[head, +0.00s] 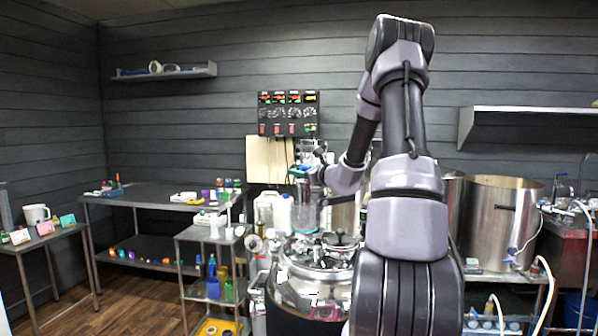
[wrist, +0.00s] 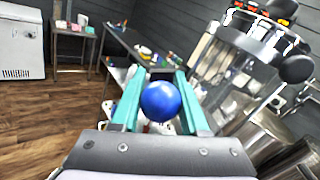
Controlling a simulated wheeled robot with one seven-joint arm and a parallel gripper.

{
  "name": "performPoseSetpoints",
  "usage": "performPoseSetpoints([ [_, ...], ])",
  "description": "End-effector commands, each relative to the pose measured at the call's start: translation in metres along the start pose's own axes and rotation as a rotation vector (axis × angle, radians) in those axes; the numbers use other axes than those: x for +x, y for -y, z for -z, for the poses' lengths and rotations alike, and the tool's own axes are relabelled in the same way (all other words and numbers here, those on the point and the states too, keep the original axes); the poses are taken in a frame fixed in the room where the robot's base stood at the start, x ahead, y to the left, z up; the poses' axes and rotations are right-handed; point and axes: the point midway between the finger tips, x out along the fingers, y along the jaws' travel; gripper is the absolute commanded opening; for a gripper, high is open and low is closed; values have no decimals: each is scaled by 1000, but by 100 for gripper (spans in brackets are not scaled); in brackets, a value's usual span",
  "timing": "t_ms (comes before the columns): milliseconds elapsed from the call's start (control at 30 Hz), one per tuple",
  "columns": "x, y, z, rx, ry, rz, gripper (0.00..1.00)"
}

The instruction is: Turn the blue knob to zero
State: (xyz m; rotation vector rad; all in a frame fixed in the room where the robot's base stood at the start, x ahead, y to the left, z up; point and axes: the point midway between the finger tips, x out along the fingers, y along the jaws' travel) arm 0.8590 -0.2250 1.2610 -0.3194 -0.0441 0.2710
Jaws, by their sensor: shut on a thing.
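The blue knob (wrist: 160,101) is a round, glossy ball in the middle of the wrist view. My gripper (wrist: 160,84) has its two teal fingers on either side of the knob, shut on it. The knob's underside and stem are hidden, and no scale or zero mark can be read. In the head view my gripper (head: 299,172) is small, above the steel vessel (head: 318,270) and left of my forearm. The knob cannot be made out there.
A steel cart (head: 212,236) and a table (head: 150,197) with small items stand left. A large pot (head: 497,225) stands right. Black round knobs (wrist: 296,69) top the vessel near my gripper.

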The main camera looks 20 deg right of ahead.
Motion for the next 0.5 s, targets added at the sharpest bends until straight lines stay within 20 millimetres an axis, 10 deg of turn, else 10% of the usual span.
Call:
performPoseSetpoints([
  [500, -3, -9, -2, 2, 131, -393, 0],
])
